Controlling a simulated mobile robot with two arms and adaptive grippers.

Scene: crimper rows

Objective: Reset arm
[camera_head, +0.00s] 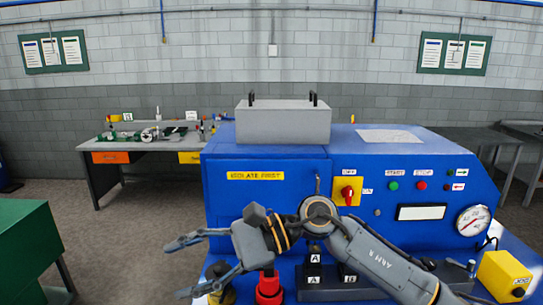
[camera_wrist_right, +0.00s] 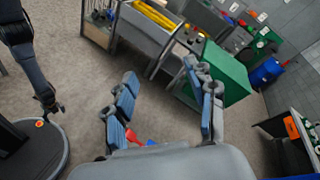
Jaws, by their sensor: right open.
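My right arm, marked ARM R, reaches left across the front of the blue machine (camera_head: 262,210) in the head view. Its right gripper (camera_head: 182,267) is open, with two blue-grey fingers spread and pointing left. Nothing is seen held between them. A dark arm that looks like my left one hangs at the left of that view. Its end (camera_wrist_right: 49,103) is too small to tell its jaw state. The left arm is not in the head view.
A red fixture (camera_head: 268,289) and a yellow-and-dark one (camera_head: 220,290) stand below my right gripper, beside black blocks marked A and B. A yellow box (camera_head: 504,275) is at the right front. A green table (camera_head: 28,240) stands left, with open floor between.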

